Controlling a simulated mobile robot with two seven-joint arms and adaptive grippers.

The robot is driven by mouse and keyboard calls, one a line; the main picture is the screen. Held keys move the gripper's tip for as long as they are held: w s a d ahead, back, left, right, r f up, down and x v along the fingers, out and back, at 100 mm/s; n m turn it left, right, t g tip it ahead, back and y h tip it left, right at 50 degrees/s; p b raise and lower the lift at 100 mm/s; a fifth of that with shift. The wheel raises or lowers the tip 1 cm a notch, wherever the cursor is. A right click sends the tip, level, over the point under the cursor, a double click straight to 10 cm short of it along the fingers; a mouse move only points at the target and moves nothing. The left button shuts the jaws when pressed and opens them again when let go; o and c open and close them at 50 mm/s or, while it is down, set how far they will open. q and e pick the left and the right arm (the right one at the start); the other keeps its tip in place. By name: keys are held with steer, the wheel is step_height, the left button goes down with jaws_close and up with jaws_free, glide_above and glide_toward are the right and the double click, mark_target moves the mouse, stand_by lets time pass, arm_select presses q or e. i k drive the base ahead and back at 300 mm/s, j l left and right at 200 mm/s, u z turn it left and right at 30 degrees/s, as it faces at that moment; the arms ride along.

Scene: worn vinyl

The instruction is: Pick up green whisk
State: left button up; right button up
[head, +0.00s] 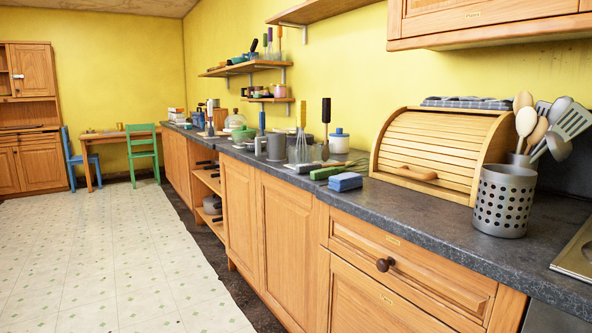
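A green-handled utensil, which looks like the green whisk (327,172), lies on the dark countertop (420,207) in the middle of the head view. Its handle points left toward the counter's front edge. Thin wires seem to extend to the right behind a blue block, but they are small and hard to make out. Neither of my grippers is in view.
A blue block (345,182) lies just in front of the green handle. An upright whisk (300,148) stands behind it, and a wooden bread box (437,152) stands to the right. A perforated utensil holder (503,202) is farther right. Open floor (105,255) lies left.

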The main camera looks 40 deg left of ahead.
mark_target(316, 175)
steer(key=u, duration=1.1)
